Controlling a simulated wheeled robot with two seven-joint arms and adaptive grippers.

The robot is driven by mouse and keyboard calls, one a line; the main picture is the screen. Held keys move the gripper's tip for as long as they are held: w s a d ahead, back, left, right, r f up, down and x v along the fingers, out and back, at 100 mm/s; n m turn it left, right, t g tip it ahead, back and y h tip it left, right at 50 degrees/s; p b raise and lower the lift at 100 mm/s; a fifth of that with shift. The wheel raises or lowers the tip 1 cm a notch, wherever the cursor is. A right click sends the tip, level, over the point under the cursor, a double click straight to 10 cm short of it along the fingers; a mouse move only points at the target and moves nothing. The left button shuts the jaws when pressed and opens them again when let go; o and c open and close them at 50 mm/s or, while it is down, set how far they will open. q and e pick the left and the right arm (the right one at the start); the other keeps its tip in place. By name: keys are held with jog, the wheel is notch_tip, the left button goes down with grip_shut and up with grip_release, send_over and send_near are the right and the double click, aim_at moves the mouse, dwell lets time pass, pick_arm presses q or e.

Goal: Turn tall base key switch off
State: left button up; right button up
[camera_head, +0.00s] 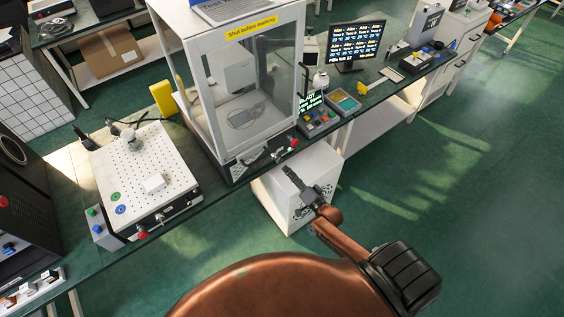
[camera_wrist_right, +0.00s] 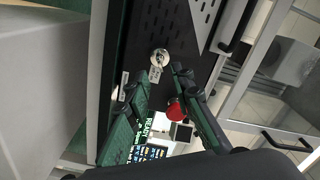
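The key switch (camera_wrist_right: 160,57) is a round silver lock with a small pale tag beside it, on the dark front of the tall enclosure's base (camera_wrist_right: 150,25). How its key is turned is too small to tell. The tall glass-walled enclosure (camera_head: 243,90) stands on the bench in the head view. My right gripper (camera_head: 288,172) is just in front of its base, above the floor cabinet. In the right wrist view the right gripper's (camera_wrist_right: 155,80) two dark fingers are apart and empty, pointing at the panel, with the key switch just beyond the tips. My left gripper is not in view.
A red button (camera_wrist_right: 175,109) sits on the same panel, close to one finger; it also shows in the head view (camera_head: 294,142). A white cabinet (camera_head: 290,215) stands below the bench edge. A perforated white plate unit (camera_head: 140,170) is left, a monitor (camera_head: 357,40) right.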

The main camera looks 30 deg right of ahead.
aim_at(278, 160)
jog(key=w, duration=0.6)
jog(key=shift+a, duration=0.25)
grip_shut()
